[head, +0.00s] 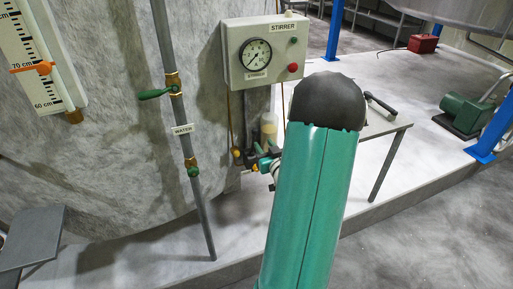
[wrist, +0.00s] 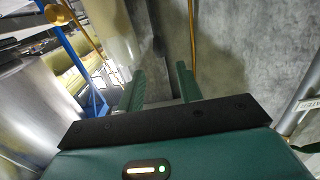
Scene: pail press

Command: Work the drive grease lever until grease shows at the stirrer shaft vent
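In the wrist view my gripper (wrist: 160,84) has its two green fingers apart, with only grey surface and part of a dark upright seen between them. In the head view my green arm covers the middle, and small teal parts show low beneath the stirrer box (head: 264,55). A pale translucent cup (head: 268,126), perhaps the grease cup, is there, with a small yellow knob (head: 236,153) below. An amber knob (wrist: 57,14) shows at upper left in the wrist view. I cannot tell which part is the grease lever. I cannot make out the shaft vent or any grease.
The water pipe (head: 172,70) with green-handled valves runs down left of the box. The grey tank wall (head: 115,120) fills the left. A low table (head: 385,125) with a black handle (head: 380,103) stands right of my arm. A green motor (head: 465,113) stands further right; the front-right floor is clear.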

